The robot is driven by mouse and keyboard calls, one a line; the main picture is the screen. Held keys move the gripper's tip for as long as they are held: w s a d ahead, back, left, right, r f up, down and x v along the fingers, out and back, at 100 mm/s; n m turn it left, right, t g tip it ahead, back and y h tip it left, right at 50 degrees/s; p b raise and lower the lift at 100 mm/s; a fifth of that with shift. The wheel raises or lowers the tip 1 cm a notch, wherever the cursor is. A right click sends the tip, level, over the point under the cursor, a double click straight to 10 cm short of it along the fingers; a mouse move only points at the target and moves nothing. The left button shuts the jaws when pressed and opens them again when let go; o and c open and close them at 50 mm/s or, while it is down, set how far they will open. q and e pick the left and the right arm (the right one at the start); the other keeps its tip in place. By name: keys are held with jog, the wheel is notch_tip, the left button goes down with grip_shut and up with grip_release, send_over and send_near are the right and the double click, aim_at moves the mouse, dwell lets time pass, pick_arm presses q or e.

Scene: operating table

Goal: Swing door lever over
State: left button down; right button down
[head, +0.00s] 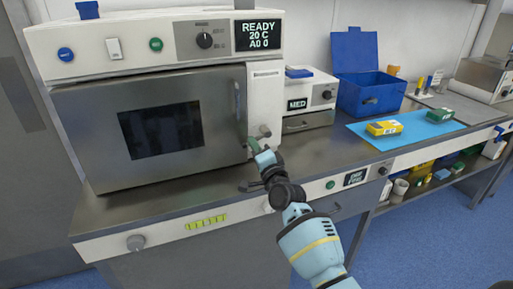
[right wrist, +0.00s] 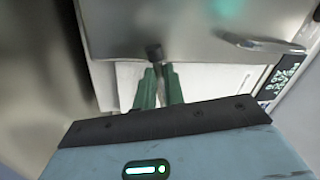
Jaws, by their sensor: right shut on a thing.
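A large grey oven-like unit has a closed door (head: 90,140) with a dark window. A slim upright handle (head: 237,100) is on the door's right edge; a metal bar, likely this handle, shows in the right wrist view (right wrist: 262,45). The door lever (head: 264,131) is a small knob low on the white strip right of the door. My right gripper (head: 255,146) is at it. In the right wrist view its green fingers (right wrist: 160,72) are close together on the lever's dark end (right wrist: 155,52). The rest of the lever is mostly hidden. My left gripper is not in view.
A display (head: 258,35) reads READY 20 C. A small unit marked MED (head: 310,97) and a blue open box (head: 370,93) stand to the right. A yellow box (head: 384,128) lies on a blue mat (head: 415,130). The counter front (head: 150,203) is clear.

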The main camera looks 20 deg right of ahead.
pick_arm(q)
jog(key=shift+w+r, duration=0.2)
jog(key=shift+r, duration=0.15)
pick_arm(e)
jog(key=shift+a+r+m+h, duration=0.15)
jog(key=shift+r+m+h, duration=0.3)
jog(key=shift+m, duration=0.55)
pick_arm(q)
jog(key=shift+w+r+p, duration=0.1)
jog(key=shift+p, duration=0.2)
pick_arm(e)
jog(key=c, duration=1.5)
grip_release()
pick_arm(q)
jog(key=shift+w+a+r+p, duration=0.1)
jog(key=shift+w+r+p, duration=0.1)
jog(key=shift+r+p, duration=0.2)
pick_arm(e)
jog(key=shift+s+d+f, duration=0.1)
jog(key=shift+s+f, duration=0.15)
jog(key=shift+s, duration=1.05)
jog(key=shift+s+d+f, duration=0.1)
jog(key=shift+s+f, duration=0.15)
jog(key=shift+s, duration=1)
jog(key=shift+s+d+f, duration=0.1)
jog(key=shift+s+f, duration=0.15)
jog(key=shift+s, duration=1.05)
